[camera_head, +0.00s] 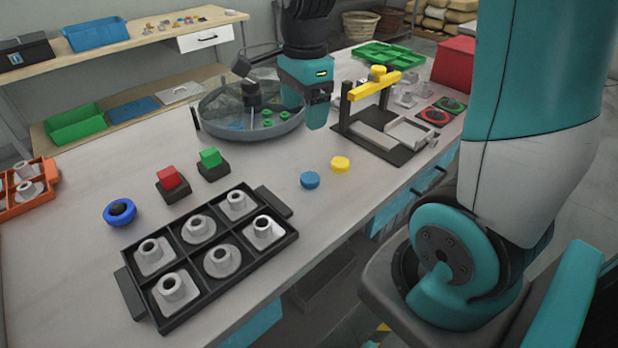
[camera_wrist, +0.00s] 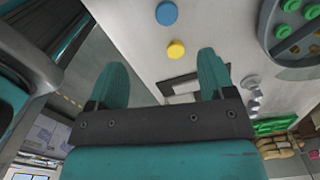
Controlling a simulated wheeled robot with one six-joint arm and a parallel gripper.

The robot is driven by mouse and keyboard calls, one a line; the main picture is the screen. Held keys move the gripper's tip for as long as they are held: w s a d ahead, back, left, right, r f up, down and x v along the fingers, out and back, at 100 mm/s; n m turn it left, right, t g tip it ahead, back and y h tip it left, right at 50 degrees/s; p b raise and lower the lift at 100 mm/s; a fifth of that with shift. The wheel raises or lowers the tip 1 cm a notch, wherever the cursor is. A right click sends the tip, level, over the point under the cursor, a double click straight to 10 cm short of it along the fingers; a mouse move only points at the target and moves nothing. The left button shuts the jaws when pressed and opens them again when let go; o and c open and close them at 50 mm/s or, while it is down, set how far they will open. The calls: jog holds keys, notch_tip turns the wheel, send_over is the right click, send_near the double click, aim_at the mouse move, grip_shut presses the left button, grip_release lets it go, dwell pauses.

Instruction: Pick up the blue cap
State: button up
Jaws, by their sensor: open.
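The blue cap (camera_head: 310,180) lies on the grey tabletop near its front edge. In the wrist view the blue cap (camera_wrist: 167,13) shows near the top edge, beyond my fingertips. My gripper (camera_wrist: 162,72) is open and empty, with its two teal fingers well apart. In the head view my gripper (camera_head: 316,108) hangs above the table, behind the blue cap and apart from it, between the round tank and the yellow-barred fixture. One finger is mostly hidden there.
A yellow cap (camera_head: 340,164) lies close beside the blue cap. The round tank (camera_head: 225,128) with green parts stands behind at left. The yellow-barred fixture (camera_head: 372,88) stands at right. A black tray (camera_head: 285,242) of grey parts lies front left. The table around the caps is clear.

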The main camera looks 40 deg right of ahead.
jog(key=d+m, duration=0.2)
send_over(309, 177)
jog(key=shift+m, duration=0.3)
notch_tip(309, 177, down, 12)
jog(key=shift+s, duration=0.1)
jog(key=shift+f+p, duration=0.5)
jog(key=shift+f, duration=2.4)
jog(key=c, duration=1)
